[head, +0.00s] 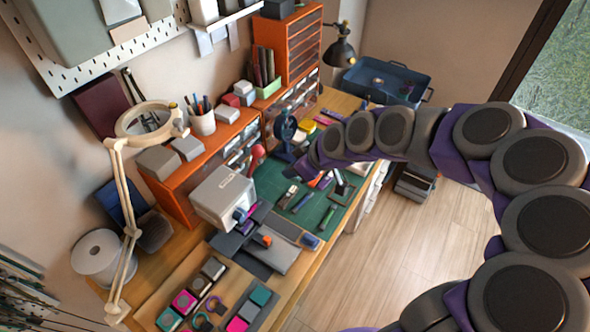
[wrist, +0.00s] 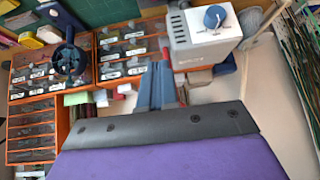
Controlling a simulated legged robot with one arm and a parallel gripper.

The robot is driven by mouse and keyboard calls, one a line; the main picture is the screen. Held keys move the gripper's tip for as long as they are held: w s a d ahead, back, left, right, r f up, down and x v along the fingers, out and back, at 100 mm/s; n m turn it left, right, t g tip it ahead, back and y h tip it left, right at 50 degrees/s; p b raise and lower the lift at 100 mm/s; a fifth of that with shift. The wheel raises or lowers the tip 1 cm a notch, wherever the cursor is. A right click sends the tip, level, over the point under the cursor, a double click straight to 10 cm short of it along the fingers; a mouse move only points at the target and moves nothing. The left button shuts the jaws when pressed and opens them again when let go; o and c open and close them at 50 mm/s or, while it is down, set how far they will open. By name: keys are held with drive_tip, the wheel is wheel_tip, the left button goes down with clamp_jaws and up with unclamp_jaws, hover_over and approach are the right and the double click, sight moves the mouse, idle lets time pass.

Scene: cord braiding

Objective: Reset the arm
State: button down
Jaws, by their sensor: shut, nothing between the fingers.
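My arm, purple with grey round pads, comes in from the right of the head view and reaches over the workbench. My gripper (head: 290,172) is at its far end, above the green cutting mat (head: 314,212) and beside a dark blue stand (head: 285,128). In the wrist view the blue-grey fingers of my gripper (wrist: 158,82) are together, with nothing held. Whether the fingertips touch anything cannot be told.
A white box-shaped machine (head: 223,195) and a cream lamp (head: 128,230) stand left on the bench. Orange drawer units (head: 292,45) line the wall. A blue tray (head: 385,82) stands at the back.

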drive_tip(key=s+d+r+m+g+h, duration=0.1)
drive_tip(key=s+d+m, duration=0.3)
drive_tip(key=s, duration=0.7)
drive_tip(key=s+d+r+m+g+h, duration=0.2)
drive_tip(key=s+d, duration=0.5)
drive_tip(key=s, duration=0.4)
drive_tip(key=s+d+r+m+g+h, duration=0.2)
drive_tip(key=s+d+m+h, duration=0.2)
drive_tip(key=s, duration=0.7)
drive_tip(key=shift+d+r+m, duration=0.15)
drive_tip(key=shift+d+m, duration=0.85)
drive_tip(key=shift+d, duration=0.2)
drive_tip(key=shift+a, duration=0.15)
